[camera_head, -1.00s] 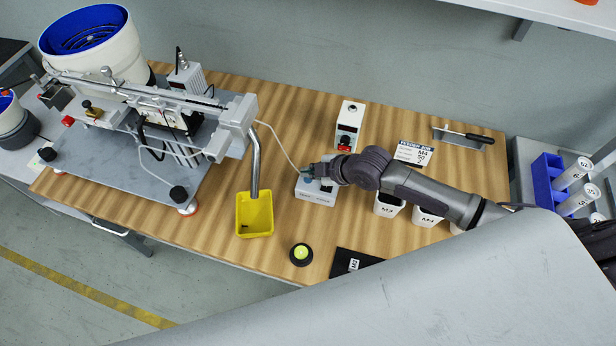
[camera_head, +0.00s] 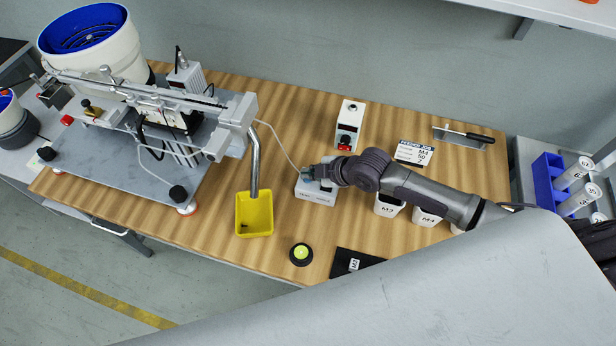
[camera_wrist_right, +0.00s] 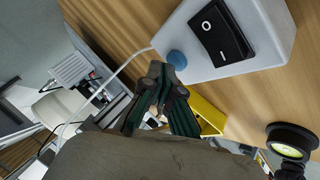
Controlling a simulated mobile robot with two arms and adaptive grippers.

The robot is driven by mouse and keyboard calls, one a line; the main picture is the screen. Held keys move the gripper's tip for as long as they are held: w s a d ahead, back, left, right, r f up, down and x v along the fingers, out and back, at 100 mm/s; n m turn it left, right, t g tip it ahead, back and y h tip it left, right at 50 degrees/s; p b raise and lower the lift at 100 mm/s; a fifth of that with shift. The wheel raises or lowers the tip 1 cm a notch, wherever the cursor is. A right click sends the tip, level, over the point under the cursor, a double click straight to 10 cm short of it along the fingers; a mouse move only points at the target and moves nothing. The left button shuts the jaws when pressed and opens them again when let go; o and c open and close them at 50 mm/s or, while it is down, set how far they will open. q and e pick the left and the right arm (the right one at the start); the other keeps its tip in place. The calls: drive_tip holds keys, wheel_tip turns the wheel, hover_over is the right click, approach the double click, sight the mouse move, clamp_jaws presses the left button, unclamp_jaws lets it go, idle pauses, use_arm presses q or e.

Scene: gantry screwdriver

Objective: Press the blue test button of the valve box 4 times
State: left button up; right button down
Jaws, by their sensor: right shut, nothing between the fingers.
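The valve box (camera_head: 314,195) is a small white box near the middle of the bench in the head view. In the right wrist view the valve box (camera_wrist_right: 262,22) shows a black rocker switch (camera_wrist_right: 222,32) and a round blue test button (camera_wrist_right: 177,60) near its edge. My right gripper (camera_head: 311,172) is over the valve box and partly hides its top. In the right wrist view my right gripper (camera_wrist_right: 160,76) is shut and empty, its fingertips close beside the blue button. I cannot tell whether they touch it. My left gripper is not in view.
A yellow bin (camera_head: 254,225) stands left of the valve box, below a metal tube. A white box with a red switch (camera_head: 348,125) stands behind. A black round button with a yellow-green top (camera_head: 301,254) is in front. White M3 and M4 cups (camera_head: 388,207) are to the right.

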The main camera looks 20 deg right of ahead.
drive_tip(key=shift+f, duration=0.45)
idle(0.8)
drive_tip(key=shift+r, duration=0.15)
drive_tip(key=shift+r+p, duration=0.6)
drive_tip(key=shift+r, duration=0.15)
wheel_tip(320, 180, up, 5)
drive_tip(key=p, duration=0.4)
drive_tip(key=shift+p, duration=0.4)
idle(1.4)
